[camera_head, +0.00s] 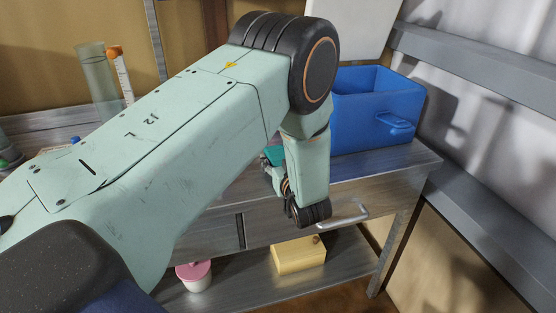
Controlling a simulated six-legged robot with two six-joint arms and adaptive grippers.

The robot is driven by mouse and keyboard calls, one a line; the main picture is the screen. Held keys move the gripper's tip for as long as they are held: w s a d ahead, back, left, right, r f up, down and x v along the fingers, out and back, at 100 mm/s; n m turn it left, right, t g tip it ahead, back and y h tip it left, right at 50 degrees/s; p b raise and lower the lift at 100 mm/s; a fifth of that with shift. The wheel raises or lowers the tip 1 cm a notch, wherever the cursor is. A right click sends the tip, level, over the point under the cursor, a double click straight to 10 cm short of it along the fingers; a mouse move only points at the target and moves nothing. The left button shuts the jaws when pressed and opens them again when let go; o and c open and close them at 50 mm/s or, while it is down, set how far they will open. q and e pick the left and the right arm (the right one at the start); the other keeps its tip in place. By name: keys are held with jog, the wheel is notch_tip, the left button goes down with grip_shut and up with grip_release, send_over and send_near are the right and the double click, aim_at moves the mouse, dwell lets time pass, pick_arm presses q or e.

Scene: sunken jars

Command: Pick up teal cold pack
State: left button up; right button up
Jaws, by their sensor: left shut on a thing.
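The teal cold pack (274,155) shows as a small patch just left of my left forearm, above the metal bench top. My left gripper (272,172) is beside and below that patch, mostly hidden behind my wrist links. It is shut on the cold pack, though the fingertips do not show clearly. Most of the pack is hidden by my left arm, so I cannot tell whether it touches the bench. My right gripper is not in view.
A blue bin (372,125) stands on the bench at right. A clear cylinder (97,80) and an orange-capped tube (121,75) stand at back left. The lower shelf holds a yellow box (298,256) and a pink-lidded jar (195,277). A drawer handle (345,215) juts out in front.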

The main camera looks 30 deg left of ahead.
aim_at(278, 154)
pick_arm(q)
jog(key=shift+r, duration=0.2)
notch_tip(278, 154, up, 9)
jog(key=p, duration=0.2)
jog(key=shift+r+p, duration=0.1)
jog(key=shift+p, duration=0.2)
jog(key=shift+r, duration=0.3)
